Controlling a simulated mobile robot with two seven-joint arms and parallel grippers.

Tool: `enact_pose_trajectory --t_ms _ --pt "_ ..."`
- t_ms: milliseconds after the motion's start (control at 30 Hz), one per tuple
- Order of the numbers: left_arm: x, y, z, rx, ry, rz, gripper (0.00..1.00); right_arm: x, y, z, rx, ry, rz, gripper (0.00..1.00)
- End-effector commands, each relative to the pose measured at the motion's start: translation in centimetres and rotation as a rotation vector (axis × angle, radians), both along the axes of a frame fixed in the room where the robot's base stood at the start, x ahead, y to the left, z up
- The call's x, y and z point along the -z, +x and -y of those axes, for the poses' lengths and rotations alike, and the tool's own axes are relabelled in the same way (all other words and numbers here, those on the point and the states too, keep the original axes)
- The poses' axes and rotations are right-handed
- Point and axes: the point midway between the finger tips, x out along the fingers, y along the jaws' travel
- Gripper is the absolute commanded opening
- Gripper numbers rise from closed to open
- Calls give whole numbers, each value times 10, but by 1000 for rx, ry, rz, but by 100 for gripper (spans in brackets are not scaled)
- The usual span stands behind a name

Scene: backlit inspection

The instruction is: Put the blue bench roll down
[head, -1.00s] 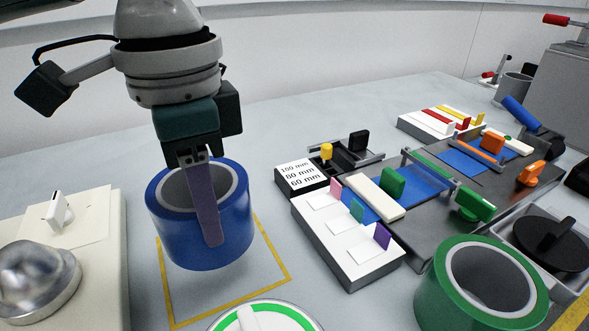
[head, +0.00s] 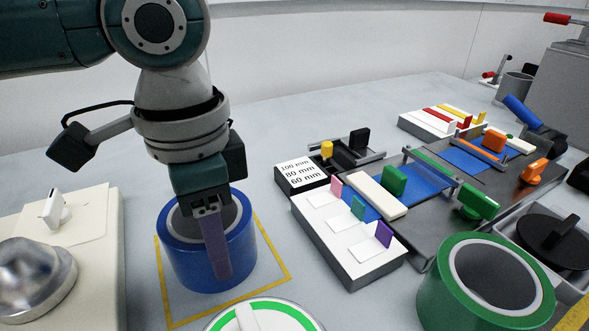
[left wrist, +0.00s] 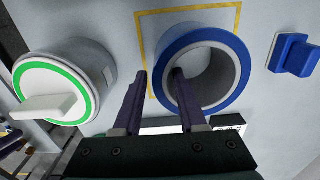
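The blue bench roll (head: 183,262) stands upright on the table inside a yellow outlined square (head: 284,270). In the left wrist view the roll (left wrist: 242,62) shows its grey core and open hole. My left gripper (head: 214,240) is low over the roll and straddles its wall, one finger outside and one in the hole. In the left wrist view the fingers (left wrist: 160,75) are apart, and a gap shows between the outer finger and the roll. The inner finger is partly hidden in the head view. My right gripper is not in view.
A green roll (head: 440,292) stands at the front right. A round green-ringed lid (head: 290,313) is just in front of the square. A white block with coloured tabs (head: 345,245) lies to the right, and a beige box (head: 100,255) to the left.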

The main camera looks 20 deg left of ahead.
Motion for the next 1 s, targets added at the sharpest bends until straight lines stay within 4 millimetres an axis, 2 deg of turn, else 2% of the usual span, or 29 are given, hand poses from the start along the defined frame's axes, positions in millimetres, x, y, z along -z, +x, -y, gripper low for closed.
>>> enact_pose_trajectory --t_ms 100,300,433,567,800,1000 --pt "0 0 0 0 0 0 52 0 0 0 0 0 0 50" --pt "-1 0 0 0 0 0 52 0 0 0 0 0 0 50" --pt "-10 0 0 0 0 1 52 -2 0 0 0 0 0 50" --pt "-35 1 0 1 0 4 52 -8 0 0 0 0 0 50" --pt "-90 1 0 0 -1 4 52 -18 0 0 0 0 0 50" --pt "-117 1 0 -1 -1 2 52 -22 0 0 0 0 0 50"
